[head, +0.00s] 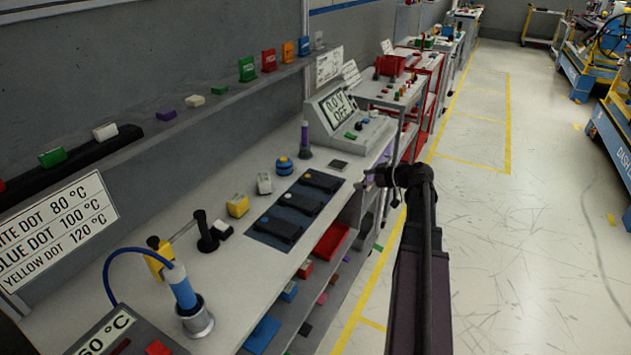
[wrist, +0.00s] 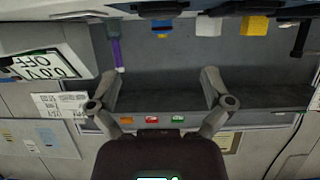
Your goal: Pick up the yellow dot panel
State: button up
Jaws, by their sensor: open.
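Three black panels lie side by side on a dark blue mat (head: 255,238) on the workbench in the head view. Dark panel edges show only at the top of that view.
A meter (head: 345,112) and a purple-handled tool (head: 305,135) stand behind the mat. A blue-and-yellow round item (head: 284,166), a white block (head: 264,184) and a yellow block (head: 238,205) sit left of the panels. A red tray (head: 331,241) is below the bench edge.

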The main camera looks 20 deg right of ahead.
jog(key=shift+w+a, duration=0.1)
jog(key=b, duration=0.3)
send_near(322, 180)
jog(key=x, duration=0.3)
jog(key=shift+f, duration=0.15)
jog(key=shift+w+a+f, duration=0.1)
jog(key=shift+w+a, duration=0.25)
jog(key=shift+b+x, duration=1.05)
jog(key=shift+x, duration=1.55)
jog(key=shift+c, duration=0.2)
jog(key=c, duration=1.1)
jog(key=shift+o, duration=0.2)
jog(key=shift+r, duration=0.2)
